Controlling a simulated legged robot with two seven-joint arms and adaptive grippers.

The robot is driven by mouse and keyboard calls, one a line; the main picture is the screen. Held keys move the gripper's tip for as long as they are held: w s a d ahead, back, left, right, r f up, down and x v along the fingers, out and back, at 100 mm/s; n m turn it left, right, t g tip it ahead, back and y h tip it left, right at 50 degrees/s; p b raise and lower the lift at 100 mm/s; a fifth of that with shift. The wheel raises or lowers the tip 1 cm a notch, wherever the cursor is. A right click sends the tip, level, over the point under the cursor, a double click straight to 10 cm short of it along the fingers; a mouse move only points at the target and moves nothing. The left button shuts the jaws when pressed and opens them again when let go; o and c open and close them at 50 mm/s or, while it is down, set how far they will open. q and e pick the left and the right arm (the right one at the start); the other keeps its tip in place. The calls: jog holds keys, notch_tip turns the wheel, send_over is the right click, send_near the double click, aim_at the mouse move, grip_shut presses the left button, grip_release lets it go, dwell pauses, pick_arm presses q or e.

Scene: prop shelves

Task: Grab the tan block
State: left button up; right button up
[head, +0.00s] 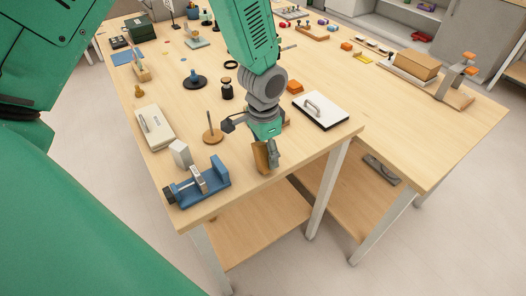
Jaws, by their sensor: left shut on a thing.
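The tan block (261,157) is a small upright piece near the front edge of the wooden table. My left gripper (268,153) comes down over it and is shut on it, with the grey fingers at its right side covering part of it. Whether the block touches the tabletop or hangs just above it is hard to tell. My right gripper is not in view.
A blue vise (203,186) and a white block (180,153) stand to the left of the gripper. A wooden disc with a peg (212,136) is behind them. A white board with a handle (321,110) lies to the right. The table's front edge is close.

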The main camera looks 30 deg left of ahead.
aim_at(258, 142)
pick_arm(q)
jog(key=shift+s+a+f, duration=0.3)
jog(key=shift+s+f, duration=0.35)
jog(key=shift+s, duration=0.05)
jog(key=shift+a+r, duration=0.1)
jog(key=shift+r, duration=0.05)
jog(key=shift+g, duration=0.3)
jog(key=r, duration=0.1)
jog(key=w+r, duration=0.1)
jog(key=r, duration=0.2)
jog(key=shift+w+a, duration=0.1)
jog(key=shift+w, duration=0.15)
grip_shut()
jog(key=r, duration=0.5)
jog(key=shift+s+a+r, duration=0.15)
jog(key=shift+s+a, duration=0.1)
jog(key=shift+w+d+r, duration=0.15)
jog(key=shift+d, duration=0.25)
jog(key=shift+o, duration=2)
grip_release()
jog(key=o, duration=0.5)
jog(key=shift+a, duration=0.2)
jog(key=shift+a+r, duration=0.1)
